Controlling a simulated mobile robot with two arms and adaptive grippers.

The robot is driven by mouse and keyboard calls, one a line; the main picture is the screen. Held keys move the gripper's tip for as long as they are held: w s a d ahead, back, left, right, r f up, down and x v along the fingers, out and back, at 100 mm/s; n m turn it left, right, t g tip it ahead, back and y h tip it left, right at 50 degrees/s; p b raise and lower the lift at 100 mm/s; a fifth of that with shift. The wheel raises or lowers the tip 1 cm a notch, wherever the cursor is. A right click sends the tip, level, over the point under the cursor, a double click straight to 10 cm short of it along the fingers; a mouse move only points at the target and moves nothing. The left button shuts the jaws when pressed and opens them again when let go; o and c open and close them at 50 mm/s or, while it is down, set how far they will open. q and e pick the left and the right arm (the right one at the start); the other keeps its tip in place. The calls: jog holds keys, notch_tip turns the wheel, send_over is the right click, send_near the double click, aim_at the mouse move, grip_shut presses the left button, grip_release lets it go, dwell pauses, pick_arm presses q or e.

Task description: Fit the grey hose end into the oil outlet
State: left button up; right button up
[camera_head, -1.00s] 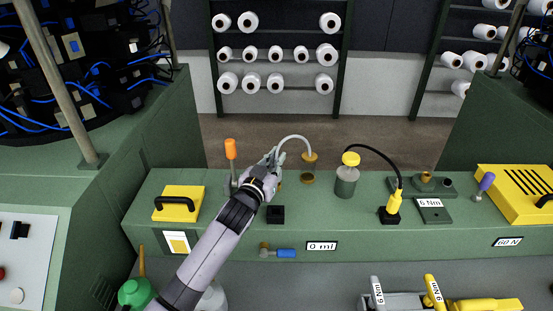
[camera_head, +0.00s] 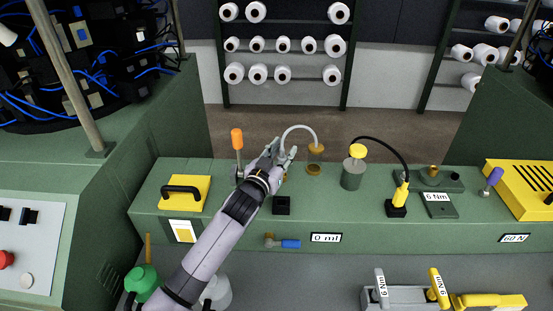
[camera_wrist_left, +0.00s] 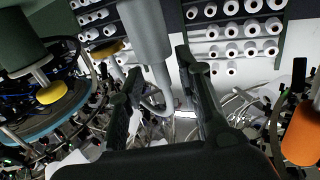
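The grey hose (camera_head: 300,128) arcs from beside my left gripper (camera_head: 281,152) to a brass-coloured fitting (camera_head: 316,148) on the green bench. In the left wrist view a thick grey hose piece (camera_wrist_left: 147,35) with a narrower lower part hangs near the fingertips. My left gripper (camera_wrist_left: 160,68) has its two dark fingers apart there, and no firm contact with the hose shows. A brass valve with a blue handle (camera_head: 290,243) sits on the bench front; I cannot tell if it is the oil outlet. My right gripper is out of view.
An orange-topped lever (camera_head: 237,139) stands just left of the gripper. A black block (camera_head: 282,206) lies below it. A grey-green canister with a yellow cap (camera_head: 353,173) stands to the right. A yellow handled cover (camera_head: 184,192) is at left.

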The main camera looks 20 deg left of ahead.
pick_arm(q)
jog(key=s+a, duration=0.1)
jog(key=s, duration=1)
jog(key=shift+s+a, duration=0.15)
jog(key=shift+s, duration=0.15)
